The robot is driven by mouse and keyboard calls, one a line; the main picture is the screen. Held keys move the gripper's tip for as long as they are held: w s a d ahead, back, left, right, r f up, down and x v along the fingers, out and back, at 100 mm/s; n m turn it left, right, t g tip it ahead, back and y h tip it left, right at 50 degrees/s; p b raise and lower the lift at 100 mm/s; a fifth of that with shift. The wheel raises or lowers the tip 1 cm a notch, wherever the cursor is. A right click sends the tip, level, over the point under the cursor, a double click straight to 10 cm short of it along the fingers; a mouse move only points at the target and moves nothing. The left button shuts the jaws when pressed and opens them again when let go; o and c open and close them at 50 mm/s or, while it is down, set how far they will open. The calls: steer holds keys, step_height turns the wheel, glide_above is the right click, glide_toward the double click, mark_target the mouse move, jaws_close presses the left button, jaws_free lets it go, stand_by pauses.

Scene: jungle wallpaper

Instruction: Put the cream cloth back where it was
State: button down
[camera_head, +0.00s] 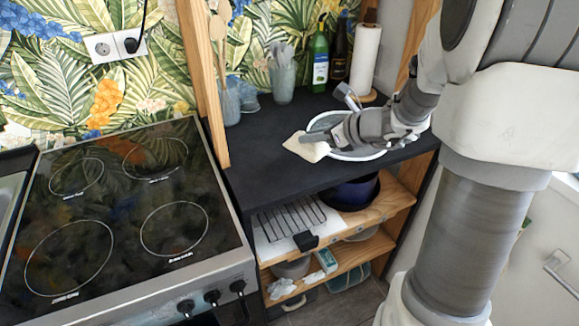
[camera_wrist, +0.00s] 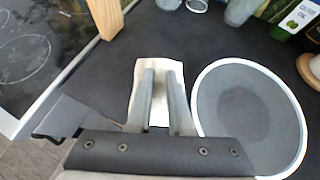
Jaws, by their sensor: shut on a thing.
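The cream cloth (camera_head: 306,147) is at the tips of my gripper (camera_head: 318,138), over the dark counter left of a round white-rimmed basin. In the wrist view the cloth (camera_wrist: 148,70) lies between and beyond the two fingers of my gripper (camera_wrist: 160,75). The gripper is shut on the cloth. I cannot tell whether the cloth touches the counter. The round basin (camera_wrist: 205,85) with a grey inside is just right of the fingers; in the head view my arm hides part of its rim (camera_head: 350,158).
A black stove (camera_head: 120,210) stands at the left. Utensil jars (camera_head: 283,82), a green bottle (camera_head: 320,62) and a paper roll (camera_head: 365,60) line the back of the counter (camera_head: 262,160). A wooden post (camera_head: 207,90) rises at its left edge. Shelves below hold a dark pot (camera_head: 350,192).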

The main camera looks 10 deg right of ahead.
steer(key=b, duration=0.1)
glide_above(290, 173)
step_height(290, 173, down, 3)
steer(key=shift+f, duration=0.1)
steer(key=shift+f+b, duration=0.85)
steer(key=shift+f, duration=1.1)
steer(key=shift+f, duration=0.15)
steer(key=shift+f+b, duration=0.1)
steer(key=shift+b, duration=0.2)
steer(key=c, duration=0.8)
jaws_free()
steer(key=shift+r, duration=0.2)
steer(key=shift+r+p, duration=0.2)
steer(key=shift+p, duration=0.25)
steer(key=p+v, duration=0.2)
steer(key=v, duration=1)
steer(key=shift+s+f+p, duration=0.1)
steer(key=shift+f+p, duration=0.1)
steer(key=shift+p, duration=0.1)
